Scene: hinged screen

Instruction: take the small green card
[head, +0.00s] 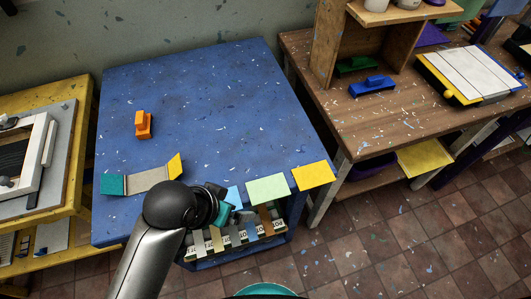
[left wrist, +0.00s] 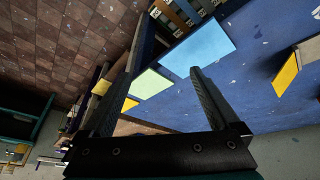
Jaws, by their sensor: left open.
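The light green card (head: 268,189) lies flat at the front edge of the blue table, between a light blue card (head: 236,195) and a yellow card (head: 313,175). My left gripper (head: 240,214) is low at the front edge, just left of the green card. In the left wrist view, its two fingers (left wrist: 162,72) are spread and empty. The green card (left wrist: 151,83) shows between them, beside the larger-looking light blue card (left wrist: 198,52). I cannot tell the height of the fingers over the cards. My right gripper is not in view.
A hinged screen with teal, tan and yellow panels (head: 148,180) stands on the table's left, near my arm. An orange block (head: 143,125) is behind it. The table's middle (head: 220,110) is clear.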

